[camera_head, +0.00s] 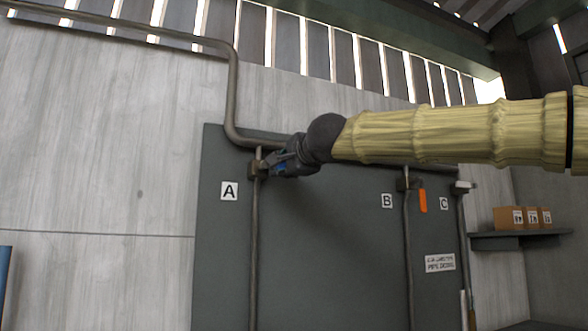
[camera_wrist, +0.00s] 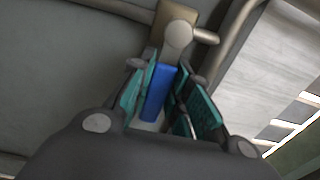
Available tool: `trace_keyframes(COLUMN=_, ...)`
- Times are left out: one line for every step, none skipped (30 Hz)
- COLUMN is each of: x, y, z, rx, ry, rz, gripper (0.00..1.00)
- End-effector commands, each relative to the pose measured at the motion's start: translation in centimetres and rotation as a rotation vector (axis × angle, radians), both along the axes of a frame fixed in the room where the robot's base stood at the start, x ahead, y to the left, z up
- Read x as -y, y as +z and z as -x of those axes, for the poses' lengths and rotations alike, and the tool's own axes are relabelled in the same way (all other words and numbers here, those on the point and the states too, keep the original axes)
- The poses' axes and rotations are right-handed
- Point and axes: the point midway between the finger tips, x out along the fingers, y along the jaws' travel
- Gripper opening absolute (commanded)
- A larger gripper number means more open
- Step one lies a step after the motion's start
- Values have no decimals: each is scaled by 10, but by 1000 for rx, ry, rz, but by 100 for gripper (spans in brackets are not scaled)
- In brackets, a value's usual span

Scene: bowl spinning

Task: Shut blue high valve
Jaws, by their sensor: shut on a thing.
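The blue valve handle (camera_wrist: 157,93) lies between the two teal-padded fingers of my gripper (camera_wrist: 168,98) in the wrist view, and the fingers are closed on it. Its brass-coloured body (camera_wrist: 174,24) sits just beyond the fingertips on a pipe. Only a little blue (camera_head: 282,169) shows there among the dark fingers. The exact angle of the handle against the pipe is hard to tell.
An orange handle (camera_head: 422,200) hangs on the pipe by label B (camera_head: 387,201). A white handle (camera_head: 464,186) is on the pipe by label C (camera_head: 444,203). A shelf (camera_head: 520,238) at the right holds cardboard boxes (camera_head: 508,217). A grey panel (camera_head: 330,270) backs the pipes.

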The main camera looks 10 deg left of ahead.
Motion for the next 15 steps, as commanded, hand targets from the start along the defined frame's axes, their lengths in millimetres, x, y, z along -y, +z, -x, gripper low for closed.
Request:
trace_keyframes(x=-2, y=0, z=1, rx=4, ry=2, rz=6, gripper=0)
trace_keyframes(x=-3, y=0, z=1, rx=5, ry=3, rz=10, gripper=0)
trace_keyframes(x=-4, y=0, z=1, rx=7, ry=4, rz=12, gripper=0)
trace_keyframes(x=-4, y=0, z=1, rx=8, ry=4, rz=14, gripper=0)
trace_keyframes(x=-4, y=0, z=1, rx=9, ry=4, rz=15, gripper=0)
trace_keyframes(x=-5, y=0, z=1, rx=9, ry=5, rz=16, gripper=0)
trace_keyframes(x=-5, y=0, z=1, rx=10, ry=5, rz=16, gripper=0)
trace_keyframes(x=-5, y=0, z=1, rx=10, ry=5, rz=16, gripper=0)
trace_keyframes(x=-5, y=0, z=1, rx=10, ry=5, rz=16, gripper=0)
trace_keyframes(x=-5, y=0, z=1, rx=10, ry=5, rz=16, gripper=0)
trace_keyframes(x=-5, y=0, z=1, rx=10, ry=5, rz=16, gripper=0)
trace_keyframes(x=-5, y=0, z=1, rx=10, ry=5, rz=16, gripper=0)
trace_keyframes(x=-5, y=0, z=1, rx=10, ry=5, rz=16, gripper=0)
trace_keyframes(x=-5, y=0, z=1, rx=10, ry=5, rz=16, gripper=0)
trace_keyframes(x=-5, y=0, z=1, rx=10, ry=5, rz=16, gripper=20)
